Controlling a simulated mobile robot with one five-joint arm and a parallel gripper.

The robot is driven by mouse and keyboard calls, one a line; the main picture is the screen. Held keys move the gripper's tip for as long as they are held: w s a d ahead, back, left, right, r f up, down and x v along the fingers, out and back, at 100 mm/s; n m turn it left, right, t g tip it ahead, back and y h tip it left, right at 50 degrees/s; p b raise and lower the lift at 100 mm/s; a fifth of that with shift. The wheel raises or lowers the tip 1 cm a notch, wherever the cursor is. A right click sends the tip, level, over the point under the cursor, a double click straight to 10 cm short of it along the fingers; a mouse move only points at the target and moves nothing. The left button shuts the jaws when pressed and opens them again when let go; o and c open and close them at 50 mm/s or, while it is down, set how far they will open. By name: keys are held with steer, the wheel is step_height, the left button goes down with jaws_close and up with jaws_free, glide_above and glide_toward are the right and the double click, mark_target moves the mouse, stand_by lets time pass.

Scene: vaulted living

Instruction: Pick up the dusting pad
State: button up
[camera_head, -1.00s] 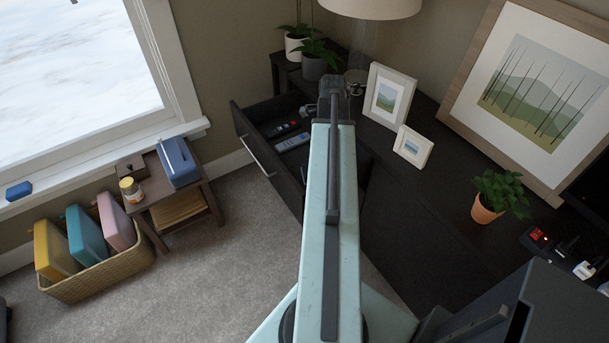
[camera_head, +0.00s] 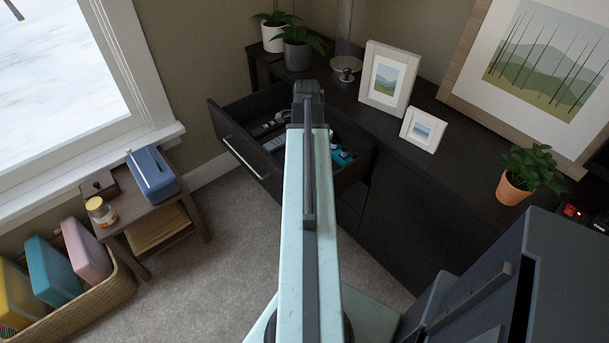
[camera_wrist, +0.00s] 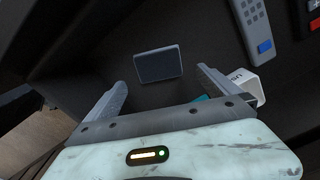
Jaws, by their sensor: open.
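A flat, dark slate-grey rectangle (camera_wrist: 159,63), which looks like the dusting pad, lies in the dark drawer in the wrist view. My gripper (camera_wrist: 161,78) is open and empty, with one finger to the lower left of the pad and one to its lower right. The pad lies just beyond the fingertips, apart from both. In the head view my arm covers the middle of the open drawer (camera_head: 243,149), and I cannot make out the pad there.
In the wrist view a white item (camera_wrist: 244,84) sits beside the right finger, and a grey remote (camera_wrist: 254,28) lies further right. Teal items (camera_head: 341,155) lie in the drawer's right part. Picture frames (camera_head: 388,80) and a potted plant (camera_head: 515,178) stand on the cabinet top.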

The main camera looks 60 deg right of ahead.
step_height(320, 180, down, 7)
steer(key=b, duration=0.6)
steer(key=shift+s+a+f, duration=0.1)
steer(key=shift+r, duration=0.2)
steer(key=c, duration=1.4)
step_height(320, 180, up, 10)
steer(key=p, duration=1)
steer(key=shift+c, duration=0.2)
